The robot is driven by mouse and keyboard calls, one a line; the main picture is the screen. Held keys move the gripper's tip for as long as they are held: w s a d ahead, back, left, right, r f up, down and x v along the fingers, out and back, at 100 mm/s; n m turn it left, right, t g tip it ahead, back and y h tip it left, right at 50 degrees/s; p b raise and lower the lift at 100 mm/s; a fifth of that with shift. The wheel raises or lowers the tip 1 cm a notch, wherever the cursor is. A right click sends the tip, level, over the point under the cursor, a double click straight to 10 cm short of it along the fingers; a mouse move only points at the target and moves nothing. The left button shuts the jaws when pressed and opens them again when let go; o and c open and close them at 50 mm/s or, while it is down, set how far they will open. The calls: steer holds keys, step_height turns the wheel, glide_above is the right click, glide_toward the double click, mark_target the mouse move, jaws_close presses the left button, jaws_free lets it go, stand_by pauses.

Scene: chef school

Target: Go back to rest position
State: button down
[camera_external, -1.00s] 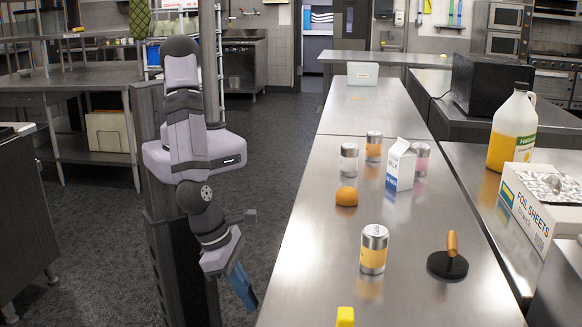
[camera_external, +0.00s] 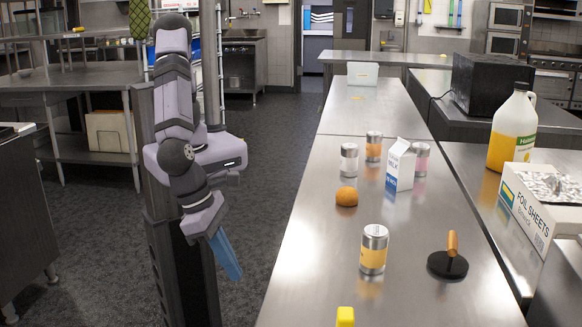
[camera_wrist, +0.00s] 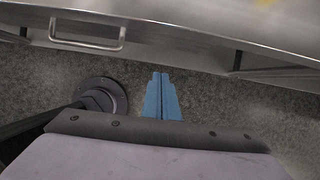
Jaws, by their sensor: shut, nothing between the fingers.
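My gripper (camera_external: 234,272) hangs beside my column in the external view, left of the long steel counter (camera_external: 300,290) and below its top. Its blue fingers point down and slightly right. In the wrist view the blue fingers (camera_wrist: 161,78) lie together, shut and empty, over the speckled floor. The fingers touch nothing.
The counter's side with a handle (camera_wrist: 88,40) shows in the wrist view.

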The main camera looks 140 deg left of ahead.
steer(key=s+a+f+n+g+h, duration=0.1)
steer(key=s+n+g, duration=0.2)
steer(key=s+n, duration=0.65)
steer(key=s+a+f+n+g, duration=0.1)
steer(key=s+a+n+g, duration=0.1)
steer(key=s+n, duration=0.8)
steer(key=s+a+r+n+h, duration=0.2)
steer(key=s+r+n, duration=0.1)
steer(key=s+n, duration=0.2)
steer(key=w+a+r+n+t, duration=0.1)
steer(key=w+a+r+n, duration=0.1)
steer(key=a+r, duration=0.2)
steer(key=shift+w+a+r+t, duration=0.25)
steer(key=shift+a+r+t, duration=0.1)
steer(key=shift+a+t, duration=0.05)
